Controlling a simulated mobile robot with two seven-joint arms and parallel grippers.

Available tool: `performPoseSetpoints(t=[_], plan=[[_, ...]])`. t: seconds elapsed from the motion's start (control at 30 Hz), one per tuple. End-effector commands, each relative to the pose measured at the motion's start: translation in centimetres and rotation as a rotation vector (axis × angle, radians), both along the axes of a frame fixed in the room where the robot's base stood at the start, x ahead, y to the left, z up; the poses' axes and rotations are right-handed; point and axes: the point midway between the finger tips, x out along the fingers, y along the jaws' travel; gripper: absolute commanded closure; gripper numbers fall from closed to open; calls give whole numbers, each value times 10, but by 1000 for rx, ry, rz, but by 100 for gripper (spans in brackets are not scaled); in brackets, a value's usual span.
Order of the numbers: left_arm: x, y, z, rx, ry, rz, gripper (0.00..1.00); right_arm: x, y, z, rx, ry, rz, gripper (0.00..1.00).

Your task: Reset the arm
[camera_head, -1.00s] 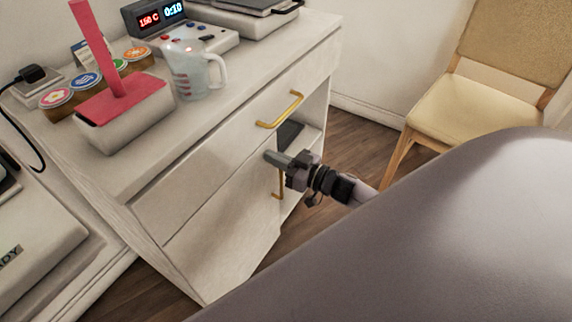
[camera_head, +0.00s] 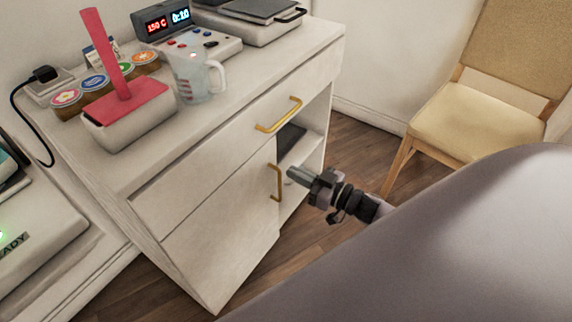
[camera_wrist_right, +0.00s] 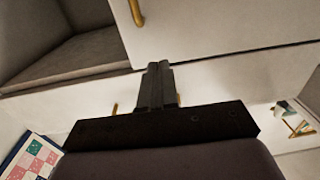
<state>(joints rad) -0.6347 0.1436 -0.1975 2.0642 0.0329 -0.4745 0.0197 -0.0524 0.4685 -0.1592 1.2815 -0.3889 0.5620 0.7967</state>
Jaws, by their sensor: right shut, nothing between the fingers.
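My right gripper (camera_head: 298,178) is shut and empty in the head view. It is in front of the white cabinet (camera_head: 215,235), just right of the gold door handle (camera_head: 275,182), before the open compartment (camera_head: 303,150). In the right wrist view the closed fingers (camera_wrist_right: 157,85) point toward the cabinet, with nothing between them. My left gripper is not in view. A large grey part of my own arm covers the lower right of the head view.
The drawer has a gold handle (camera_head: 280,115). A red-handled block (camera_head: 128,115), a measuring cup (camera_head: 198,78) and a device with a lit display (camera_head: 168,22) stand on top. A chair (camera_head: 470,110) is at right. Wood floor (camera_head: 350,150) lies between.

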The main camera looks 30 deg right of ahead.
Motion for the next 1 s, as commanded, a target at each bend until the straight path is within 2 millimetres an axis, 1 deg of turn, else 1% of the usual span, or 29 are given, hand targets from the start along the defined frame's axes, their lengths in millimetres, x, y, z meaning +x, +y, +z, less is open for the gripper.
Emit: performPoseSetpoints(t=[0.03,0.2,0.3,0.4,0.53,0.77,0.87,1.0], plan=[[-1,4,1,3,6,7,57,-11,-5,1,-2,4,1,100],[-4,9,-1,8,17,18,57,-38,-16,1,-1,3,1,100],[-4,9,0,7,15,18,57,-49,-21,1,-2,1,0,100],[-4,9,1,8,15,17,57,-56,-23,1,-1,0,1,100],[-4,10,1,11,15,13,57,-59,-25,0,-1,0,1,100],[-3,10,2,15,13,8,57,-59,-24,0,-2,1,-4,100],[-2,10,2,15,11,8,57,-57,-21,0,-13,17,-36,100],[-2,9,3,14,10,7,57,-53,-11,-3,-51,81,-132,100]])
